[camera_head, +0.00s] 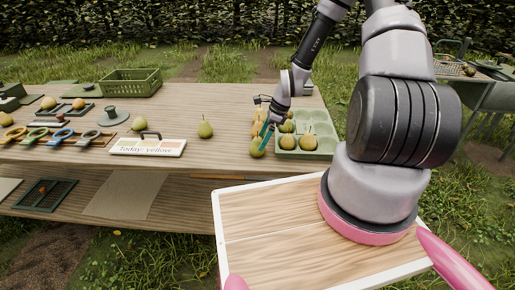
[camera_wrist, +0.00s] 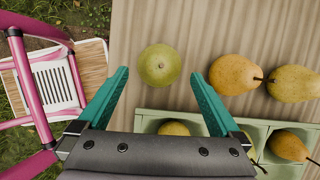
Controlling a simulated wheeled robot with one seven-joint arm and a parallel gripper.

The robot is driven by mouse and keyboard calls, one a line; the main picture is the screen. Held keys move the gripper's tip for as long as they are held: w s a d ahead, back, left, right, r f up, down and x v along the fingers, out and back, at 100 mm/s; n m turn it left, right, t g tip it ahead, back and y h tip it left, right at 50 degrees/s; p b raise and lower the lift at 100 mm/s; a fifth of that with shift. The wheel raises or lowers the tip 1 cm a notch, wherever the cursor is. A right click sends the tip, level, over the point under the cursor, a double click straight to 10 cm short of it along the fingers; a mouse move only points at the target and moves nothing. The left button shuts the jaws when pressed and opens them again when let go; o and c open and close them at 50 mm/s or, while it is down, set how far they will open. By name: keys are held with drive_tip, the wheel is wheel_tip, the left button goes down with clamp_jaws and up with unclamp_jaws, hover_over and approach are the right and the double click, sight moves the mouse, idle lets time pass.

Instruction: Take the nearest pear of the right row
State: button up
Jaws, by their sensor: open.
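A row of pears stands on the table just left of a pale green tray. The nearest, a green pear (camera_head: 257,148), sits near the table's front edge; it also shows round in the wrist view (camera_wrist: 160,66). Behind it in the row are yellow pears (camera_wrist: 235,75), partly hidden by my gripper in the head view. My gripper (camera_head: 266,130) has teal fingers and is open and empty. In the wrist view the green pear appears between and slightly beyond the fingertips. I cannot tell how much height separates them.
The green tray (camera_head: 307,155) with compartments holds several pears, close beside the row. A lone green pear (camera_head: 205,128) stands to the left, near a sign (camera_head: 148,147) reading "Today: yellow". A green basket (camera_head: 131,83) is at the back. My wooden deck lies in front.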

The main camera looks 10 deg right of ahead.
drive_tip(key=x, duration=0.5)
drive_tip(key=shift+s+f, duration=0.1)
drive_tip(key=shift+f, duration=0.15)
drive_tip(key=c, duration=1.4)
